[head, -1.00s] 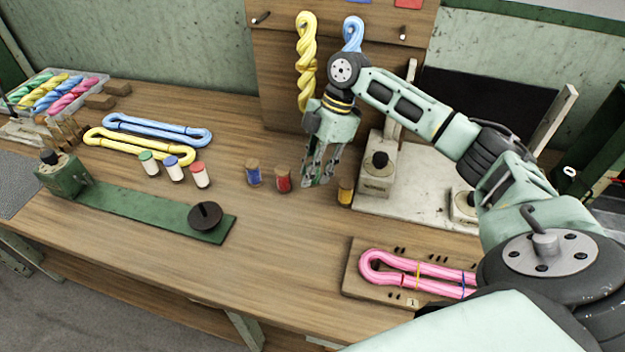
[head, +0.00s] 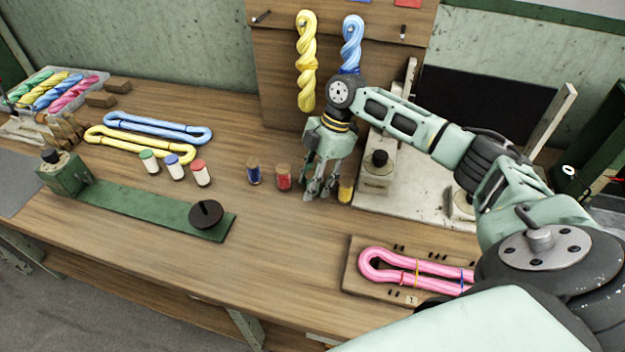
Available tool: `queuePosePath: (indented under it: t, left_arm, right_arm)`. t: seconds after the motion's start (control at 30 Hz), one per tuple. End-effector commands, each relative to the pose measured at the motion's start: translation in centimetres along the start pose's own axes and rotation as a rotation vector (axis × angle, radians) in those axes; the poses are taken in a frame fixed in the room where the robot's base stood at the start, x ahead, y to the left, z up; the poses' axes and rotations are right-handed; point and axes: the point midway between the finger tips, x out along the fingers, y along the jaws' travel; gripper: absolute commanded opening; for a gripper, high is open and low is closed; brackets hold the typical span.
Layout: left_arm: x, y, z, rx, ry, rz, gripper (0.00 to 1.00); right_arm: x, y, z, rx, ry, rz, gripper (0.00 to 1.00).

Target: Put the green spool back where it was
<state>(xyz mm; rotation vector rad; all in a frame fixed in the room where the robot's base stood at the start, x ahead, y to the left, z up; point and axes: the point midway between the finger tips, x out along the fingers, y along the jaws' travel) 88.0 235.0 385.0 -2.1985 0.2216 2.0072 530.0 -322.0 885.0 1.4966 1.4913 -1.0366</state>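My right gripper (head: 321,190) points down over the bench, between the red spool (head: 283,178) and the yellow spool (head: 345,191). Its fingertips are low, close to the wood. I cannot make out a green spool: if one is between the fingers, they hide it. Whether the fingers are open or shut is too small to tell. A blue spool (head: 254,173) stands upright left of the red one. The yellow spool is partly covered by the gripper. My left gripper is not in view.
Three white jars with green, blue and red lids (head: 175,168) stand further left. A green metal base (head: 150,212) with a black disc lies before them. A pink skein lies on a wooden board (head: 352,285). A pale stand (head: 415,205) is right of the gripper.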

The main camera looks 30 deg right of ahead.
Motion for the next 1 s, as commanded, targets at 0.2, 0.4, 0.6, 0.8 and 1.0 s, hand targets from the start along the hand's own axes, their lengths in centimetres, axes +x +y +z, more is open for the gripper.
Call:
queuePosePath:
  t: [0.2, 0.4, 0.6, 0.8, 1.0]
  left_arm:
    - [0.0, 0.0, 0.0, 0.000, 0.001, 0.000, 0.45]
    - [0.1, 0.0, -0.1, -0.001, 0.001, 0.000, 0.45]
    - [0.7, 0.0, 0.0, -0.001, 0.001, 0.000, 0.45]
    - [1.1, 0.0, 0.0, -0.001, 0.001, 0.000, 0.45]
    - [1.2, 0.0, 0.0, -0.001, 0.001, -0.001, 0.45]
  right_arm:
    - [0.0, 0.0, 0.0, 0.000, 0.000, 0.000, 0.44]
    - [-0.6, 0.0, -0.1, -0.001, -0.001, 0.001, 0.44]
    - [-3.7, 0.1, -0.1, -0.001, 0.000, 0.004, 0.44]
    - [-6.7, 0.1, -0.1, 0.000, 0.000, 0.003, 0.44]
    - [-7.8, 0.0, -0.1, 0.000, 0.000, -0.001, 0.44]
